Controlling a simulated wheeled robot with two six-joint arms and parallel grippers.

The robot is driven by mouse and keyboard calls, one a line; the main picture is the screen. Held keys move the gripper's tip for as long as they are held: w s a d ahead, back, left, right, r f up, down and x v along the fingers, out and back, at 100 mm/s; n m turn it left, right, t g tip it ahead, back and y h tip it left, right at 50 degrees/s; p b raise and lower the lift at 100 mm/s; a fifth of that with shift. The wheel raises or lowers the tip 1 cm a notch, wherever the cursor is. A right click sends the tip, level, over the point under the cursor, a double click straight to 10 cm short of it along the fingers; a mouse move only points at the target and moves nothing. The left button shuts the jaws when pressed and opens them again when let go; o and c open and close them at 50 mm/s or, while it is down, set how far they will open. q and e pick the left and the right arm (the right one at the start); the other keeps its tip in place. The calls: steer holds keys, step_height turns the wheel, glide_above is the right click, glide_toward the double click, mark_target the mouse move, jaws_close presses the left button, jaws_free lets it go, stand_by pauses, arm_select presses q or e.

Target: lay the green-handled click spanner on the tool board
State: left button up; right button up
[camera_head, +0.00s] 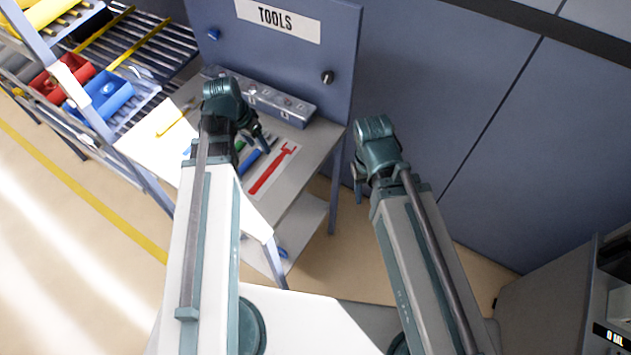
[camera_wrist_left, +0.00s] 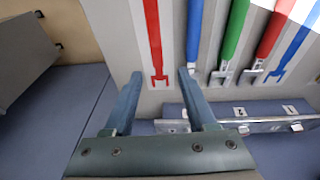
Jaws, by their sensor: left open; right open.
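The green-handled tool (camera_wrist_left: 234,32) lies among a row of tools in the left wrist view, its metal head toward the grey rail. In the head view, only a bit of green shows beside my left gripper. The tools lie on a pale board (camera_wrist_left: 120,50) on the bench top. My left gripper (camera_wrist_left: 160,88) is open and empty over the board. Its fingers are either side of the forked end of a flat red spanner shape (camera_wrist_left: 153,45), left of the green handle. My right gripper (camera_head: 362,185) is open and empty, right of the bench.
A blue-handled tool (camera_wrist_left: 195,30), a red-handled tool (camera_wrist_left: 268,38) and a blue spanner shape (camera_wrist_left: 297,45) are near the green one. A grey metal rail (camera_head: 285,105) stands behind, before the TOOLS panel (camera_head: 270,50).

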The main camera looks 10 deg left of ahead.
arm_select(q)
steer(key=s+d+g+y, duration=0.1)
steer(key=s+d, duration=0.4)
steer(key=d, duration=0.4)
steer(key=s+d+g+y, duration=0.1)
steer(key=s+d+y, duration=0.1)
steer(key=s+d, duration=0.4)
steer(key=d, duration=0.4)
steer(key=shift+d+f+n, duration=0.15)
steer(key=shift+f+n, duration=0.05)
steer(key=shift+n, duration=0.1)
step_height(320, 180, down, 3)
steer(key=b, duration=0.2)
steer(key=shift+b, duration=0.4)
